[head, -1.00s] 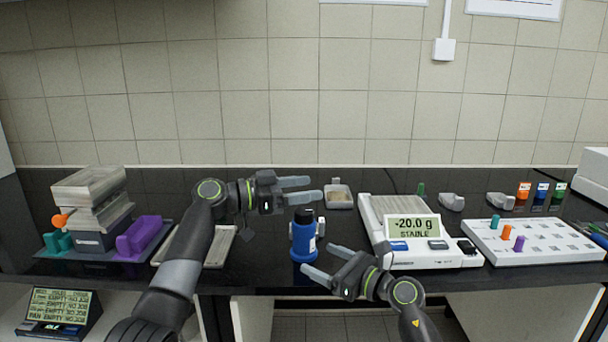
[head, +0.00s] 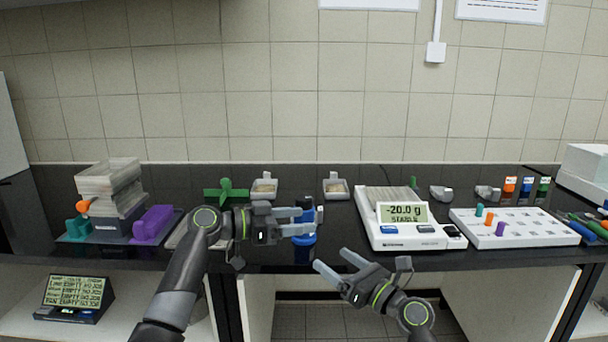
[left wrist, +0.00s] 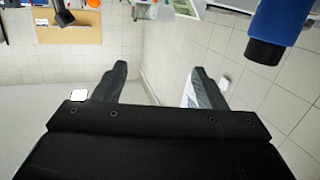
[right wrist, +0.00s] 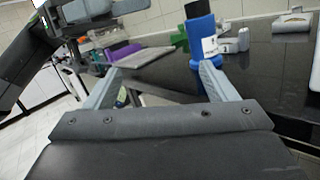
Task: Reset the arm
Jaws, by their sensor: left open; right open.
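My left gripper (head: 290,222) is open in the head view, its fingers pointing right in front of a blue bottle with a dark cap (head: 305,245). It hides part of the bottle, and I cannot tell whether they touch. The bottle also shows at the upper right of the left wrist view (left wrist: 277,30), outside the fingers. My right gripper (head: 332,262) is open and empty, lower, in front of the counter's front edge. In the right wrist view the bottle (right wrist: 203,35) stands upright on the counter beyond the open fingers.
A white balance (head: 400,237) reading -20.0 g stands right of the bottle, with a white peg rack (head: 515,228) beyond it. A sieve stack (head: 110,190) and purple block (head: 153,222) are at left. Two small trays (head: 264,189) and a green piece (head: 226,190) lie behind.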

